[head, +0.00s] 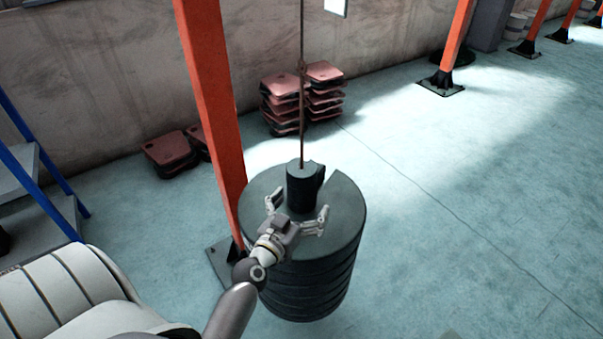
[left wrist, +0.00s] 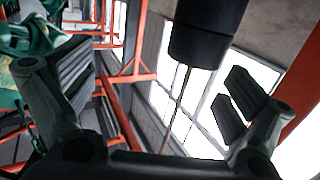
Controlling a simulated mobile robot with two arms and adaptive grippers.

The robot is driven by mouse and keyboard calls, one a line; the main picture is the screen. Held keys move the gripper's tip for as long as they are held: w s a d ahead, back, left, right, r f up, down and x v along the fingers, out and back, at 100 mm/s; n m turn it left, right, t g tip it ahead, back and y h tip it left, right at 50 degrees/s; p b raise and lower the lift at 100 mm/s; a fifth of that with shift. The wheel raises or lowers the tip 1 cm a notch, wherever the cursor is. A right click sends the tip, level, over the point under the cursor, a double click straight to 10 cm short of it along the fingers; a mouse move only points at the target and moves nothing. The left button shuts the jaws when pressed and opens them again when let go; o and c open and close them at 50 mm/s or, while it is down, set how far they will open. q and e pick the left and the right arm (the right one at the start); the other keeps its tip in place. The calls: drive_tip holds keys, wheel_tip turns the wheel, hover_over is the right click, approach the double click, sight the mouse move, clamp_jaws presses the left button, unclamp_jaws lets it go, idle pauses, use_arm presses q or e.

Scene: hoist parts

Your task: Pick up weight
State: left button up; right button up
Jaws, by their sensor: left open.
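A small dark cylindrical weight (head: 302,180) stands upright on top of a stack of large dark slotted disc weights (head: 340,235). A thin rope or rod (head: 302,120) rises from its top. My left gripper (head: 299,203) is open just in front of the small weight, one finger to its left and one to its right. In the left wrist view the dark cylinder (left wrist: 207,40) shows at the top, between the two spread fingers. It looks apart from the finger pads. My right gripper is not in view.
An orange post (head: 213,90) stands just left of the stack. Stacks of red and black slabs (head: 322,75) lie by the wall. Blue-railed steps (head: 40,190) stand at the left. The floor (head: 470,200) to the right is clear.

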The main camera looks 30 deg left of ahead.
sight(301, 170)
use_arm(q)
drive_tip(key=w+a+y, duration=0.1)
drive_tip(key=a, duration=0.1)
drive_tip(key=w+a+n+y, duration=0.1)
drive_tip(key=w, duration=0.1)
drive_tip(key=w+a+r+n+y, duration=0.1)
drive_tip(key=a, duration=0.1)
drive_tip(key=shift+w+a+p, duration=0.3)
drive_tip(key=shift+x, duration=2.95)
drive_tip(key=shift+d, duration=0.15)
drive_tip(key=shift+c, duration=0.4)
